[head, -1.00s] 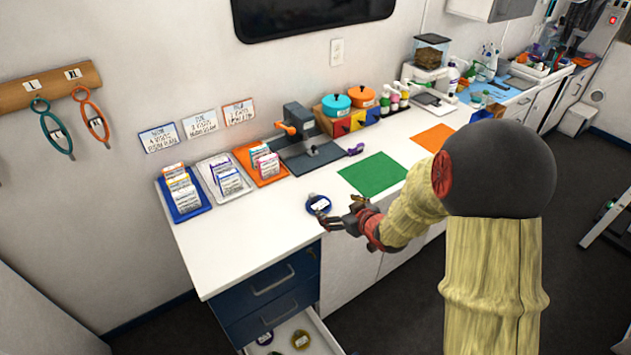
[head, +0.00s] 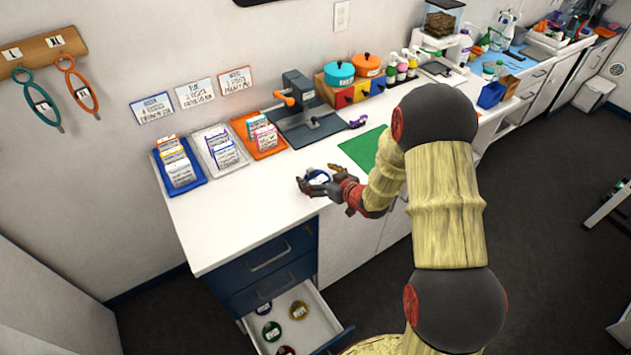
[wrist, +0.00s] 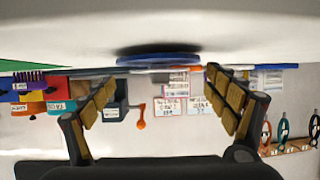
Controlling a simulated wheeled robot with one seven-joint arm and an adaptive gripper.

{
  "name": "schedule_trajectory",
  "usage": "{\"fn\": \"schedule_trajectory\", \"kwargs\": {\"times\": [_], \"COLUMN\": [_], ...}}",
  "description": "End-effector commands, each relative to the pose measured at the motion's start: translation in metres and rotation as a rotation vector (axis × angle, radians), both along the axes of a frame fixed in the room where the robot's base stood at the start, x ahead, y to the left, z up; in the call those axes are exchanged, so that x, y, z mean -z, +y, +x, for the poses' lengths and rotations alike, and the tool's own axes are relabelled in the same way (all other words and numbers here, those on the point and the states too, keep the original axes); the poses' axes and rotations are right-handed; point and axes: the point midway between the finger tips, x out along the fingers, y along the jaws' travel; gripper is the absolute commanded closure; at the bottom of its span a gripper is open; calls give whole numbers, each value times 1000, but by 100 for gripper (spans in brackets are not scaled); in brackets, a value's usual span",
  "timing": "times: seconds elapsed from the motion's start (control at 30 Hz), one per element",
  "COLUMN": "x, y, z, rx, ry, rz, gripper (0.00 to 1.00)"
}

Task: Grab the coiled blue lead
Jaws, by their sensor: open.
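The coiled blue lead (head: 317,174) lies flat near the front edge of the white counter, partly hidden by my gripper in the head view. A white tag shows on it. In the wrist view, which is upside down, the blue lead (wrist: 158,59) appears edge-on as a flat dark-blue disc on the counter, straight ahead and centred between the fingers. My gripper (head: 319,183) is low at the counter's front edge with its fingers spread. In the wrist view my gripper (wrist: 160,80) is open and empty, with the lead beyond the fingertips.
Below, an open drawer (head: 325,326) holds several coloured coils. A green mat (head: 362,150) lies right of the lead. Blue (head: 203,175), white and orange trays of cards stand at the back left, beside a grey press (head: 308,127). The counter left of the lead is clear.

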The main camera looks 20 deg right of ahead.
Motion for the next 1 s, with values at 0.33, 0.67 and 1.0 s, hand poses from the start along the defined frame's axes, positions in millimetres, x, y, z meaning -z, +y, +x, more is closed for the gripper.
{"fn": "schedule_trajectory", "kwargs": {"times": [0.33, 0.67, 1.0], "x": [3, 3, 3], "y": [4, 3, 3], "z": [9, 9, 8], "rx": [1, 1, 1], "ry": [-1, -1, 0], "rz": [0, 0, 0], "gripper": [15, 34, 53]}}
